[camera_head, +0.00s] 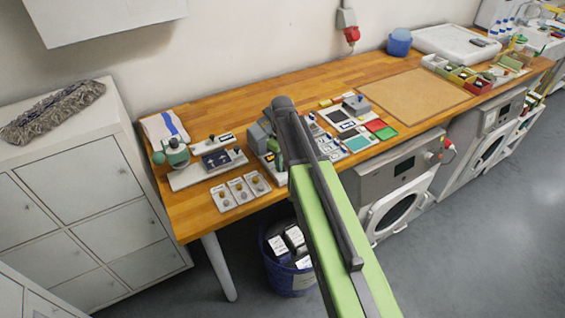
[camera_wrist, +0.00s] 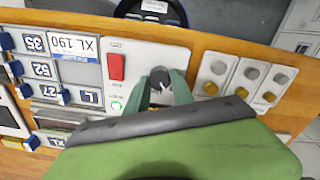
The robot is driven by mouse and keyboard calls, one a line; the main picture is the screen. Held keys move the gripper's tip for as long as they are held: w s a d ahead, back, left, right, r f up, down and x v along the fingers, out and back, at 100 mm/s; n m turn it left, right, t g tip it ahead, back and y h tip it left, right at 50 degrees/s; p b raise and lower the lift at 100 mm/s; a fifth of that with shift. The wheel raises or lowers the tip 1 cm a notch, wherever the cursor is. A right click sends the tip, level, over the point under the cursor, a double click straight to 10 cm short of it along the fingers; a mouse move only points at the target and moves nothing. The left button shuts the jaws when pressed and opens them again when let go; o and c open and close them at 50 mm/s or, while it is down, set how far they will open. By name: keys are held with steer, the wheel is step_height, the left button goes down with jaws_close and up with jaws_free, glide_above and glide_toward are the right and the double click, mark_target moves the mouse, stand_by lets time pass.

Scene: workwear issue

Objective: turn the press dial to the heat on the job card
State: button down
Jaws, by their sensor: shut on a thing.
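The press dial (camera_wrist: 158,78) is a dark round knob with a white pointer mark, on a pale control panel in the wrist view. My gripper (camera_wrist: 161,80) is shut on it, with one green finger on each side. Its scale marks are too small to read. A white card (camera_wrist: 74,44) reading "XL 190" lies left of the panel, its print turned in the picture. In the head view my arm covers most of the press area, and the dial cannot be made out.
The panel also carries a red switch (camera_wrist: 116,67) and a green ring light (camera_wrist: 116,106). Blue-edged number tiles (camera_wrist: 36,42) lie at the left. Three plates with knobs (camera_head: 240,190) lie at the bench front. A brown board (camera_head: 415,95) lies farther right on the wooden bench.

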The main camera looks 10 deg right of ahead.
steer(key=m, duration=0.8)
steer(key=shift+d+m, duration=0.1)
steer(key=shift+m, duration=0.3)
steer(key=m, duration=0.4)
steer(key=shift+m, duration=2)
steer(key=c, duration=1.1)
jaws_free()
steer(key=shift+r, duration=0.1)
